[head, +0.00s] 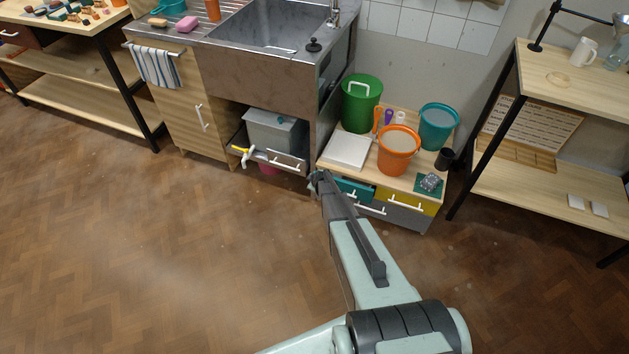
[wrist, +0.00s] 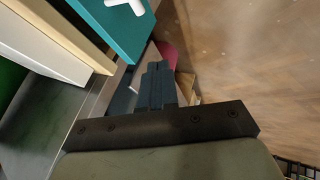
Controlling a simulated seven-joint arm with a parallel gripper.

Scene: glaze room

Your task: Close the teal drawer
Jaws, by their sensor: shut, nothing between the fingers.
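The teal drawer (head: 352,188) is at the upper left of the low wooden cabinet (head: 322,163), with a white handle. My arm covers part of its front in the head view. In the wrist view its teal front (wrist: 112,28) and white handle show at the top left; how far it stands out is hard to tell. My gripper (head: 314,178) is at the cabinet's left front corner, beside the teal drawer's left end. In the wrist view my gripper (wrist: 158,75) is shut and empty, with its fingertips apart from the teal front in the picture.
A yellow drawer (head: 408,203) is right of the teal one, with a grey drawer (head: 400,217) below. Buckets and a white slab (head: 347,150) stand on the cabinet top. The sink unit's open pull-out (head: 283,160) is close on the left. The floor in front is clear.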

